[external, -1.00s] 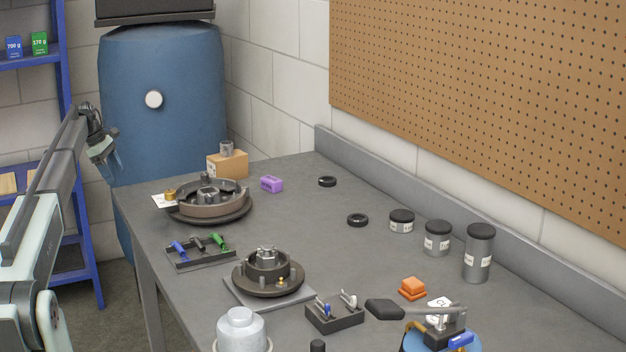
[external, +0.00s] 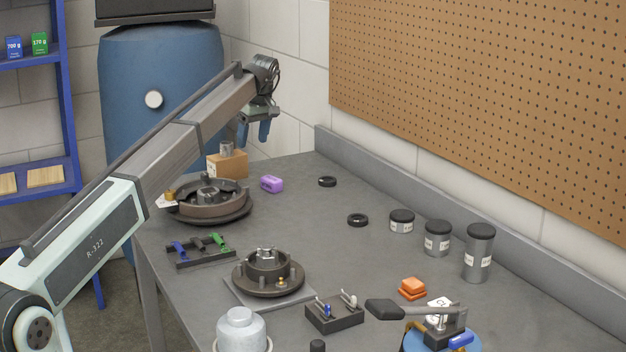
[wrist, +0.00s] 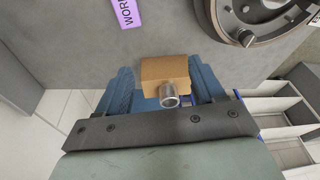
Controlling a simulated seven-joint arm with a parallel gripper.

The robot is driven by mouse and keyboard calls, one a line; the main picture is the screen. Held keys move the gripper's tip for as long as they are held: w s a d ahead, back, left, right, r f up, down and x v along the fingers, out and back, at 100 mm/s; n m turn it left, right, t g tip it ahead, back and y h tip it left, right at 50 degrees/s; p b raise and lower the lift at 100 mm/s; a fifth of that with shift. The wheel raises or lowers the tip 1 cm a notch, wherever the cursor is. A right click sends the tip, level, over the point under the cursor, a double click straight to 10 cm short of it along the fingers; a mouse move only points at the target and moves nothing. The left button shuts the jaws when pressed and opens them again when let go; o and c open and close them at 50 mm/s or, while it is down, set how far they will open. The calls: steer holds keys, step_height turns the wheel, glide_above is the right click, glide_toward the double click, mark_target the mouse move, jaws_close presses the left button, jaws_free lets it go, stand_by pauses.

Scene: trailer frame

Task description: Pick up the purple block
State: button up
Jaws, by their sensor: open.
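The purple block (external: 271,184) lies on the grey workbench (external: 300,235), to the right of the cardboard box and the large round fixture. It also shows in the wrist view (wrist: 127,13) at the top edge, partly cut off, with lettering on its face. My gripper (external: 255,133) is open and empty, above the far end of the bench with its fingers pointing down. It is higher than the block and a little left of it. In the wrist view the blue fingers (wrist: 163,90) appear on both sides of the cardboard box, which lies below them.
The cardboard box (external: 228,164) with a metal cylinder on top stands left of the block. The large round fixture (external: 208,205) is in front of it. A black ring (external: 327,181) lies right of the block, with clear bench between. Dark-lidded canisters (external: 437,238) stand farther right.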

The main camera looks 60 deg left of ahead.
steer(key=y, duration=0.2)
glide_toward(272, 179)
steer(key=x, duration=0.4)
steer(key=shift+s+d, duration=0.15)
steer(key=shift+s, duration=0.1)
steer(key=shift+w+x, duration=0.15)
steer(key=shift+x, duration=1.2)
steer(key=shift+w+x, duration=0.2)
steer(key=shift+x, duration=1.15)
steer(key=shift+s, duration=0.1)
steer(key=c, duration=1.1)
